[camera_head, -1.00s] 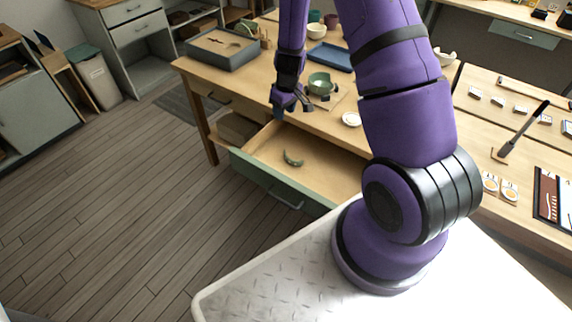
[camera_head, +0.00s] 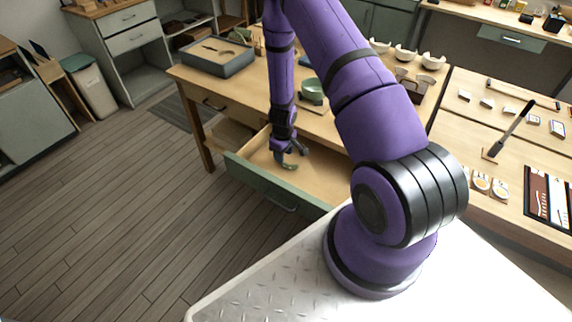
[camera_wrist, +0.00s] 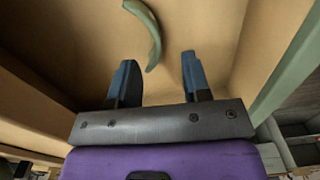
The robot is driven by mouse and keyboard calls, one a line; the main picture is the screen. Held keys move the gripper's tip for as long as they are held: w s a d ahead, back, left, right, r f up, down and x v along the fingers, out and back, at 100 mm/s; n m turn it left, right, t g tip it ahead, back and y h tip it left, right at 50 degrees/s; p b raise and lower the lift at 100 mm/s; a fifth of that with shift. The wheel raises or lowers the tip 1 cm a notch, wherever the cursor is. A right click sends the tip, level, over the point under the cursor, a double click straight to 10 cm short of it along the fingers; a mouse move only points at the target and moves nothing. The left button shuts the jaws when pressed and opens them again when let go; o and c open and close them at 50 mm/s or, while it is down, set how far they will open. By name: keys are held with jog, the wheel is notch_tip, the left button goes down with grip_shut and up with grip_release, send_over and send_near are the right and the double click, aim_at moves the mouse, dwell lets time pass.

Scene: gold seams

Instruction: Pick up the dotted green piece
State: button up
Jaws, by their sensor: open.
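A curved green piece (camera_head: 288,166) lies on the bottom of the open drawer in the head view. It also shows in the wrist view (camera_wrist: 149,30), arched and slim, just beyond the fingertips and roughly between their lines. Dots on it are too small to tell. My gripper (camera_head: 291,152) is inside the drawer space, close above the piece. In the wrist view my gripper (camera_wrist: 159,62) is open, with two blue-grey fingers apart and nothing between them. In the head view the gripper partly covers the piece.
The open drawer (camera_head: 262,181) has a green front and wooden side walls close around my gripper. On the bench above stand a green bowl (camera_head: 312,91) and a grey tray box (camera_head: 217,57). White bowls (camera_head: 405,54) stand further right.

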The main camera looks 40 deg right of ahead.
aim_at(285, 163)
jog(key=f, duration=0.4)
jog(key=shift+s+d, duration=0.2)
jog(key=shift+d, duration=0.15)
jog(key=shift+f, duration=0.65)
grip_shut()
